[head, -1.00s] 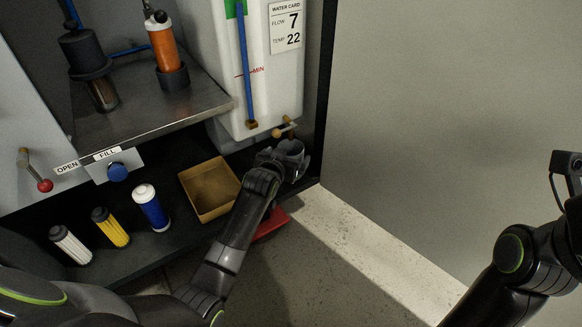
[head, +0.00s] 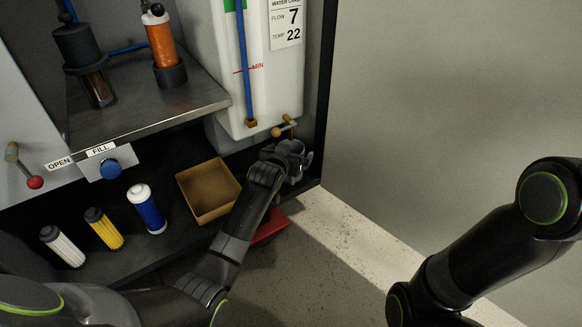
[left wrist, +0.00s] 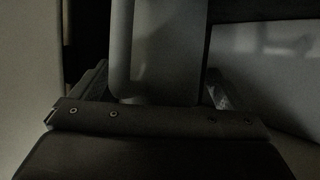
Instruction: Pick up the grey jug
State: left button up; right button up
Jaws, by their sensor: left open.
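The grey jug (head: 291,147) stands on the dark shelf below the white tank, mostly hidden behind my left gripper in the head view. In the left wrist view the jug (left wrist: 170,50) rises between the two fingers, with what looks like its handle on its left side. My left gripper (head: 293,163) is open and right at the jug. In the left wrist view the fingers of my left gripper (left wrist: 158,88) lie one on each side of it; contact cannot be told. My right arm shows at the right, but its gripper is out of view.
A brass tap (head: 284,127) sits just above the jug on the white tank (head: 275,85). An open tan box (head: 208,190) is left of my forearm, with blue (head: 146,208), yellow (head: 103,228) and white (head: 62,246) cartridges farther left. A red object (head: 270,228) lies below my forearm.

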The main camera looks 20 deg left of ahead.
pick_arm(q)
jog(key=c, duration=1.9)
jog(key=shift+r, duration=0.1)
grip_shut()
jog(key=shift+r, duration=0.1)
